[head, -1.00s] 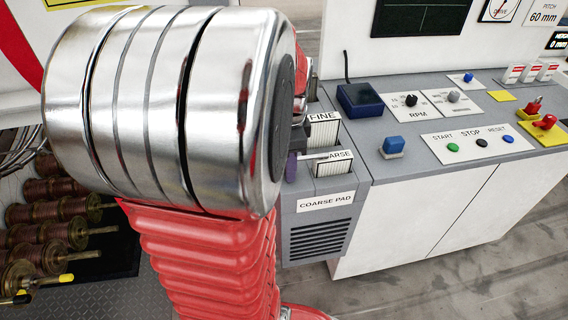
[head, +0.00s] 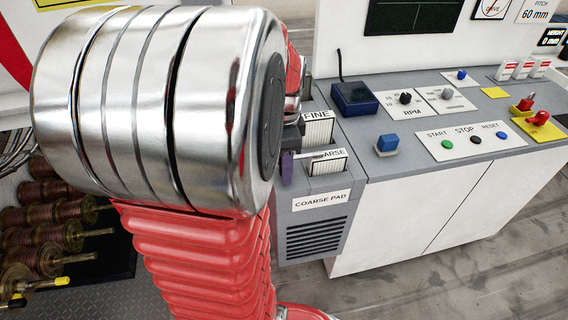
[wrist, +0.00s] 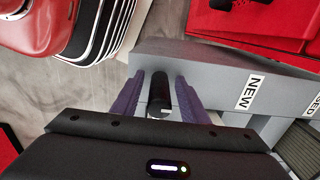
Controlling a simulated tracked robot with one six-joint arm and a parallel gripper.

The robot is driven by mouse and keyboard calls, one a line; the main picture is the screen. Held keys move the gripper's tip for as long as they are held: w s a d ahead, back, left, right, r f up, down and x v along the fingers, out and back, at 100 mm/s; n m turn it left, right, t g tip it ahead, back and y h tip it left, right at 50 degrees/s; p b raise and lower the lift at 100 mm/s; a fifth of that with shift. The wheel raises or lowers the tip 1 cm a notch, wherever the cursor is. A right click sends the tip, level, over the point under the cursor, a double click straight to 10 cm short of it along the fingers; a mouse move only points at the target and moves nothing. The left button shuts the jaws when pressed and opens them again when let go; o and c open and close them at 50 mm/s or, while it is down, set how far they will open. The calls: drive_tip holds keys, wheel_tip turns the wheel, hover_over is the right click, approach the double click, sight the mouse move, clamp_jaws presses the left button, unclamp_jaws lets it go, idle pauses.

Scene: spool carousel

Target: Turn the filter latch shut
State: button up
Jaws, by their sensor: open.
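My gripper (wrist: 160,100) has two purple fingers, spread apart. In the wrist view a black cylindrical knob (wrist: 159,93) stands between them, probably the filter latch's handle; I cannot tell whether the fingers touch it. It sits by the edge of a grey housing (wrist: 215,85) with a NEW label (wrist: 251,92). In the head view my gripper (head: 288,167) is mostly hidden behind my silver arm joint, with one purple finger showing at the left of the card marked "ARSE" (head: 328,164). The latch itself cannot be made out there.
A control console (head: 420,185) with buttons fills the right. Red parts (wrist: 265,25) show at the wrist view's upper right.

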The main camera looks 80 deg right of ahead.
wheel_tip(320, 180, up, 14)
drive_tip(key=shift+f, duration=0.2)
idle(0.4)
idle(0.6)
